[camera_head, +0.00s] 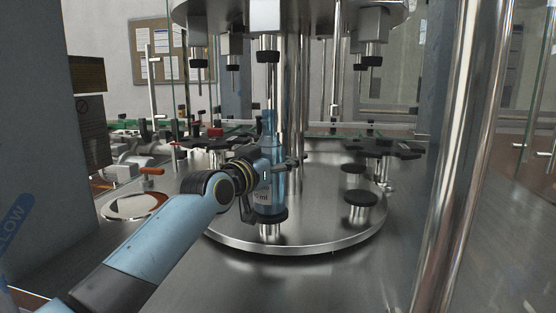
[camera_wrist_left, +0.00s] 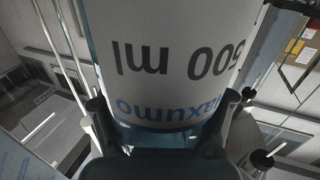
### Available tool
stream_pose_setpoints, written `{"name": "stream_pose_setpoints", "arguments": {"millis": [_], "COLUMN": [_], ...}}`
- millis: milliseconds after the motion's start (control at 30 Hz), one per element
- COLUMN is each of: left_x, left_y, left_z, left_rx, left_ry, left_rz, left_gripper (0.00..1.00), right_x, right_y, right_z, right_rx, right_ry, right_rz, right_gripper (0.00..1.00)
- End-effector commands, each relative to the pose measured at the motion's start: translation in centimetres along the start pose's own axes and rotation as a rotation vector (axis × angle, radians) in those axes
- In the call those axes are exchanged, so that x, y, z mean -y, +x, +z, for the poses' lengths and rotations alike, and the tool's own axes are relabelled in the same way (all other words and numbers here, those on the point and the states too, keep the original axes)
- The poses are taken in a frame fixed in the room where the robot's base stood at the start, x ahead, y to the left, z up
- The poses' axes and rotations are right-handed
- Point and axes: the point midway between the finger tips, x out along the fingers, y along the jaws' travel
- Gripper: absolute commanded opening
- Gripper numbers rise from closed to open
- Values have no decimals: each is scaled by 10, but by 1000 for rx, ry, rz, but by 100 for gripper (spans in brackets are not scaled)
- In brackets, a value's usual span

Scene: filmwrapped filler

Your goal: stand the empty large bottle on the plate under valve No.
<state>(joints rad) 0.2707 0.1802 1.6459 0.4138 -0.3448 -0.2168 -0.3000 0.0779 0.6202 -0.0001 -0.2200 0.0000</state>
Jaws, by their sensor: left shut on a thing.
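A tall translucent blue bottle (camera_head: 271,195) stands upright over a small black plate (camera_head: 270,218) at the front of the round turntable. Its base looks level with the plate; I cannot tell whether it touches. A filling valve (camera_head: 267,56) hangs above the bottle's neck. My left gripper (camera_head: 266,176) is shut around the bottle's body. In the left wrist view the bottle's white label (camera_wrist_left: 170,60) reads 500 ml upside down, with a finger on each side. No valve number is legible. My right gripper is not in view.
The steel turntable (camera_head: 320,240) carries other black plates (camera_head: 360,198) on the right, which are empty. More valves (camera_head: 372,55) hang from the round head above. A thick steel post (camera_head: 455,160) stands at the right.

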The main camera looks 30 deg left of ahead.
Motion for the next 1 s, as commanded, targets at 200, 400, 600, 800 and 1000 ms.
{"name": "stream_pose_setpoints", "arguments": {"millis": [200,400,600,800,1000], "left_x": [0,0,0,0,0], "left_y": [0,0,0,0,0], "left_z": [4,5,3,3,2], "left_rx": [5,8,5,4,3], "left_ry": [-1,-2,-1,-1,-1], "left_rz": [0,0,0,0,0], "left_gripper": [16,58,84,100,100], "right_x": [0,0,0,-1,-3], "right_y": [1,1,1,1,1], "right_z": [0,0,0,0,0], "right_rx": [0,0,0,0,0], "right_ry": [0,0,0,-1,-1], "right_rz": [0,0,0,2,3], "right_gripper": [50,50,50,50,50]}}
